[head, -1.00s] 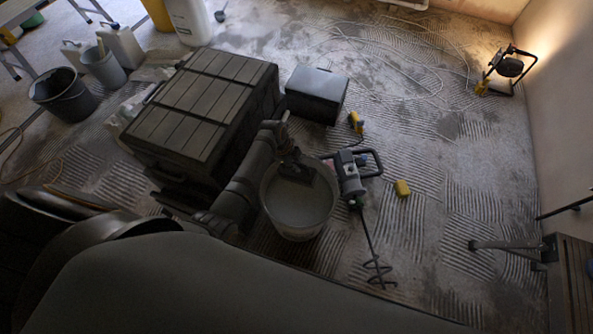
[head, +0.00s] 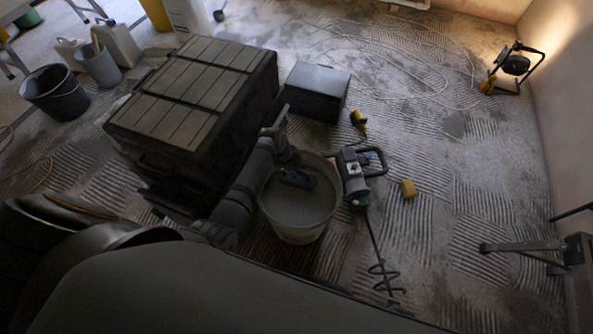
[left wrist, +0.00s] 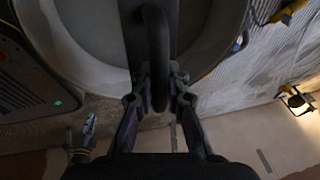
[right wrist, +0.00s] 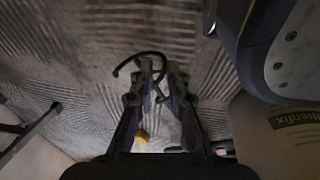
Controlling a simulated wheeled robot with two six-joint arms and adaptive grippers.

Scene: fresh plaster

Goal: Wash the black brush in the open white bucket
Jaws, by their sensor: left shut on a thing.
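The open white bucket (head: 300,234) stands on the floor with greyish liquid inside; it also fills the top of the left wrist view (left wrist: 32,22). My left gripper (head: 287,157) is over its far rim, fingers pointing into it. In the left wrist view this gripper (left wrist: 159,78) is shut on the looped handle of the black brush (left wrist: 157,45). The brush (head: 298,178) lies inside the bucket's mouth, at or just above the liquid; I cannot tell whether it touches. My right gripper (right wrist: 160,68) shows a gap between its fingers, empty, above the ridged floor.
A large dark slatted chest (head: 190,90) and a smaller black box (head: 317,92) stand behind and left of the bucket. A mixer (head: 352,172) with a spiral whisk lies close at its right, beside a yellow sponge (head: 408,188). A work lamp (head: 514,65) stands far right.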

